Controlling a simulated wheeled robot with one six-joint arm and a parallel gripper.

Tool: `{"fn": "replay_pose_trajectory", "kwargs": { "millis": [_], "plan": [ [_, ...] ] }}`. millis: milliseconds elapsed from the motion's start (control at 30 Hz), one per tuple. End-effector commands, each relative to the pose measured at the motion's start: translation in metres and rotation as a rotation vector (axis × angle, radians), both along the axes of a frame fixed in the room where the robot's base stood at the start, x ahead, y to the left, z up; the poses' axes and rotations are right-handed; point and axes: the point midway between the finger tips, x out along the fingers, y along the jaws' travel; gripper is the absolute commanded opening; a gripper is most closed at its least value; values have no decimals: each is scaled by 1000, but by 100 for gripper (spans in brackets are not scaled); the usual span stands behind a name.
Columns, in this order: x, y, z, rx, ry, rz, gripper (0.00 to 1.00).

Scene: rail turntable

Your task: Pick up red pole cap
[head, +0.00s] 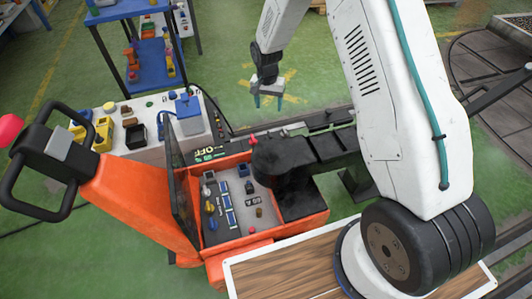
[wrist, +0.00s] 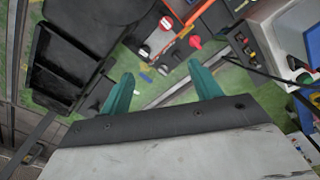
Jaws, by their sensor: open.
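My gripper (head: 268,100) is open and empty, with teal fingers pointing down beyond the orange cart. Its fingers also show in the wrist view (wrist: 161,70), apart, with green floor between them. Several small red things are in view, and I cannot tell for certain which is the red pole cap. One red piece (head: 252,139) sits at the far edge of the cart's open box. Another small red piece (head: 251,230) is near the box's front side.
The orange cart (head: 135,205) has an open compartment with small parts (head: 228,205) and a raised dark lid (head: 183,200). A pale bench with yellow and blue items (head: 150,155) stands left of my gripper. A blue shelf (head: 140,50) stands behind it. Dark trays (head: 335,145) lie right of the compartment.

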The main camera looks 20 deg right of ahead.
Motion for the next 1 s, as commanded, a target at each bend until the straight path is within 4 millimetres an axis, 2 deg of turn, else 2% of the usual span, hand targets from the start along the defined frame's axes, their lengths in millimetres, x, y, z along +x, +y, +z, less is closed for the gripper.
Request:
{"fn": "replay_pose_trajectory", "kwargs": {
  "millis": [33,100,200,300,400,767,1000],
  "plan": [
    [3,2,-37,-1,14,-21,63],
    [8,4,-77,-2,19,-51,63],
    [9,6,-127,-3,24,-88,63],
    [8,7,-164,-3,26,-115,63],
    [6,8,-186,-2,28,-132,63],
    [3,9,-228,-3,29,-140,63],
    [3,11,-263,-3,28,-140,63]
  ]
}}
